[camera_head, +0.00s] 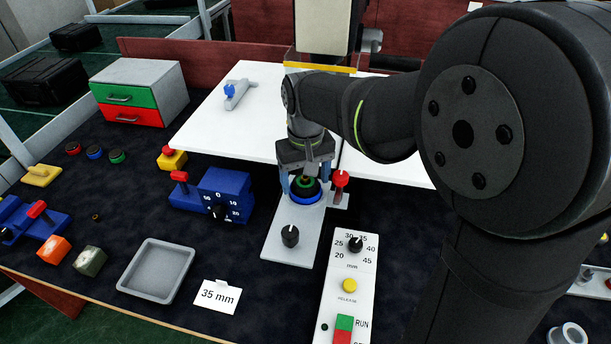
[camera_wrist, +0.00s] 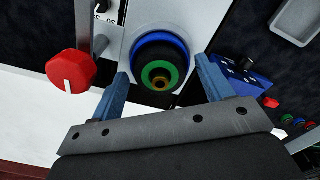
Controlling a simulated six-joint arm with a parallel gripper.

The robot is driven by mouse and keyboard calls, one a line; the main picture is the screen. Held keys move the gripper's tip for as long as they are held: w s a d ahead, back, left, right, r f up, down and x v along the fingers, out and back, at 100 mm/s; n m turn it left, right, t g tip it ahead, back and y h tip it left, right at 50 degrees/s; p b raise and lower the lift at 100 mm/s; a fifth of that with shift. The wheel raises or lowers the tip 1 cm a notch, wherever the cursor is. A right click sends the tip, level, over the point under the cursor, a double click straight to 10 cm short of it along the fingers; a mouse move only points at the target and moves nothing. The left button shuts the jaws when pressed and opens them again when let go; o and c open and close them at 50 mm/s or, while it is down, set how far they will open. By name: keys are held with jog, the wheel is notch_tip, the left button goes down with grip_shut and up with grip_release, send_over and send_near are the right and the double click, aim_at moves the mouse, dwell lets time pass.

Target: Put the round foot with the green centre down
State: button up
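A black round foot with a green centre (camera_head: 305,184) sits at the blue ring (camera_head: 306,198) on a grey fixture plate (camera_head: 292,222). In the wrist view, the foot's green centre (camera_wrist: 171,76) lies inside the blue ring (camera_wrist: 160,47), with a small brass-coloured middle. My gripper (camera_head: 305,183) is directly above the fixture, pointing down. Its two blue fingers (camera_wrist: 162,73) stand apart on either side of the foot, with narrow dark gaps visible between. The foot's underside is hidden, so I cannot tell how fully it is seated.
A red knob (camera_head: 340,179) stands close right of my gripper, and a black knob (camera_head: 290,236) in front. A blue dial box (camera_head: 224,193) is left. Small red, blue and green round pieces (camera_head: 95,152) lie farther left. A grey tray (camera_head: 157,271) and control panel (camera_head: 347,285) are in front.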

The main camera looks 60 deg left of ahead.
notch_tip(320, 180, up, 12)
jog(key=shift+r, duration=0.2)
dwell(0.4)
jog(key=shift+f, duration=0.1)
notch_tip(320, 180, down, 12)
jog(key=shift+f, duration=0.2)
notch_tip(320, 180, up, 3)
jog(key=shift+f, duration=0.1)
jog(key=shift+r, duration=0.5)
jog(key=shift+f, duration=0.15)
